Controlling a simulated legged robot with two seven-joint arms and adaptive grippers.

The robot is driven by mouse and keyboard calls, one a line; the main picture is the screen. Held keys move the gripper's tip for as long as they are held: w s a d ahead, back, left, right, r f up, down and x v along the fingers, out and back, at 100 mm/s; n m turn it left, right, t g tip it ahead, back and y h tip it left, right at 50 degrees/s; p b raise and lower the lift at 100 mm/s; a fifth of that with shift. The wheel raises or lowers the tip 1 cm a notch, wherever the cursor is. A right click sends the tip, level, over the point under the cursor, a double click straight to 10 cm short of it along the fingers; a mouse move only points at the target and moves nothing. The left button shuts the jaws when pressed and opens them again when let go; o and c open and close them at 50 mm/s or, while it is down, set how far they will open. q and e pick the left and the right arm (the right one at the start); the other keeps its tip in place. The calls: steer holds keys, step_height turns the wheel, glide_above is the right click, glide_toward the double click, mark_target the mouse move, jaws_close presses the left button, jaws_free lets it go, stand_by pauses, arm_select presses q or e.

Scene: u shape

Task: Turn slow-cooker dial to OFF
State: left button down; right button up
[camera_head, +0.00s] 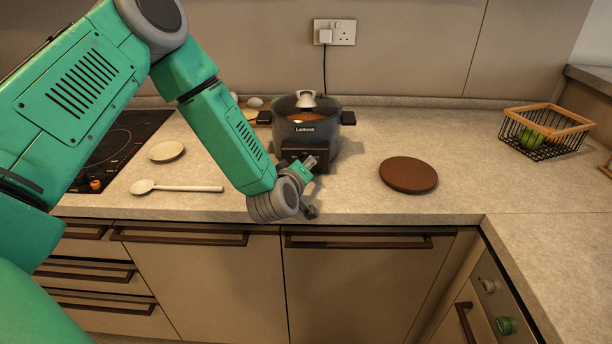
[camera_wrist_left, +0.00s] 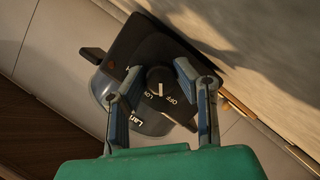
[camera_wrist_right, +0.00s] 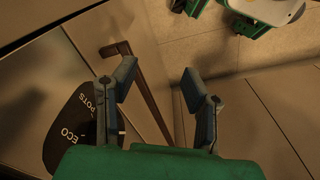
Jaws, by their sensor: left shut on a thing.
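The slow cooker (camera_head: 305,130) is dark grey with a glass lid and side handles. It stands on the counter against the back wall, plugged in. Its black dial (camera_wrist_left: 158,78) on the front control panel (camera_wrist_left: 130,50) shows in the left wrist view, with a white mark and the labels OFF and LO beside it. My left gripper (camera_head: 306,168) is at the panel in the head view; in the left wrist view its fingers (camera_wrist_left: 157,78) are on either side of the dial, shut on it. My right gripper (camera_wrist_right: 158,85) is open and empty, away from the cooker.
A brown round board (camera_head: 408,175) lies right of the cooker. A wire basket (camera_head: 546,132) stands at the right. The counter between board and basket is clear.

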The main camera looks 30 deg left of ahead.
arm_select(q)
steer(key=shift+s+a+f+n+t+h+b, duration=0.1)
steer(key=shift+f+n+t+h+b, duration=0.2)
steer(key=shift+n+b, duration=0.7)
steer(key=shift+s+f+n+t+h+b, duration=0.15)
steer(key=shift+n+t+b, duration=0.25)
steer(key=shift+n+b, duration=0.6)
steer(key=shift+r, duration=0.1)
steer(key=c, duration=1.3)
jaws_free()
steer(key=shift+r, duration=0.1)
steer(key=shift+h, duration=0.25)
steer(key=shift+s, duration=0.1)
steer(key=v, duration=1.1)
steer(key=shift+s, duration=0.35)
